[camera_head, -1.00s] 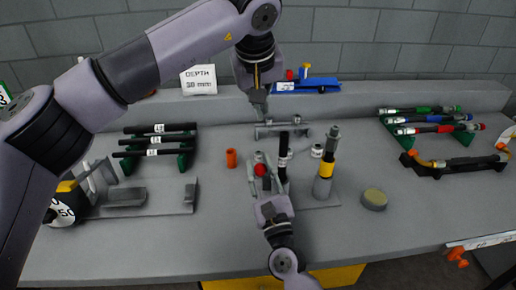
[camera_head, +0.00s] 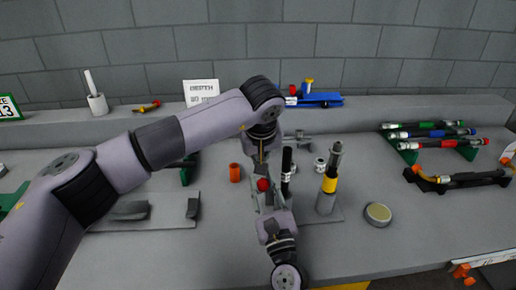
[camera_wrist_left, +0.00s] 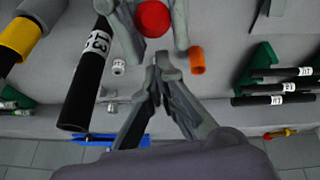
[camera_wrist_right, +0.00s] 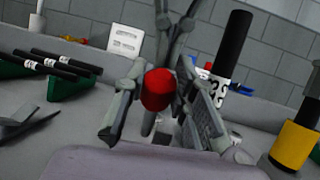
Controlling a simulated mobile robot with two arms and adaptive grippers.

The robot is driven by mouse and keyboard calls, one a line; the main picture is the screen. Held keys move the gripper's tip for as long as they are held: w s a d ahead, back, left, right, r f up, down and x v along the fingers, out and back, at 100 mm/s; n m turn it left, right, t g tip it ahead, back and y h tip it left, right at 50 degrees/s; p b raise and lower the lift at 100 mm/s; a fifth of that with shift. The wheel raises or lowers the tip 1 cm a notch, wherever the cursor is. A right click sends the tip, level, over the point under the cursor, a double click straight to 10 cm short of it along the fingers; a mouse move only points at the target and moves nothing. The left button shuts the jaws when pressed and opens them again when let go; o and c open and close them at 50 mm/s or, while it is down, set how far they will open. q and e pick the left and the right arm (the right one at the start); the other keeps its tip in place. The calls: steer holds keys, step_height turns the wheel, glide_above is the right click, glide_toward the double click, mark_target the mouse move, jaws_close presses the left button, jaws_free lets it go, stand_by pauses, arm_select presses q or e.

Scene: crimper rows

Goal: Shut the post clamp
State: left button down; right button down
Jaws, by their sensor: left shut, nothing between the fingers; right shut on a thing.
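A red ball-shaped knob (camera_head: 264,185), likely part of the post clamp, sits between the fingers of my right gripper (camera_head: 265,194). It also shows in the left wrist view (camera_wrist_left: 152,18) and the right wrist view (camera_wrist_right: 158,88). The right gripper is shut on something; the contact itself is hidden. An upright black hose (camera_head: 286,168) with a white label stands just right of the knob. My left gripper (camera_head: 262,168) is shut and empty, its tips close above the knob; in the left wrist view its tips (camera_wrist_left: 160,65) point toward it. The clamp's body is mostly hidden behind the grippers.
A grey and yellow post-like tool (camera_head: 328,182) stands right of the hose. An orange cup (camera_head: 235,172) is at left, a round tin (camera_head: 378,213) at right. Hoses lie on a green rack (camera_head: 432,140) at right. A blue tool (camera_head: 318,100) lies on the back ledge.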

arm_select(q)
steer(key=shift+s+f, duration=0.2)
steer(key=shift+s, duration=0.05)
steer(key=shift+s+d+f, duration=0.2)
steer(key=shift+s+f, duration=0.3)
steer(key=shift+s, duration=0.35)
arm_select(e)
steer(key=shift+f, duration=0.1)
steer(key=c, duration=1.6)
jaws_free()
steer(key=shift+o, duration=0.2)
steer(key=shift+a, duration=0.1)
arm_select(q)
steer(key=shift+r, duration=0.1)
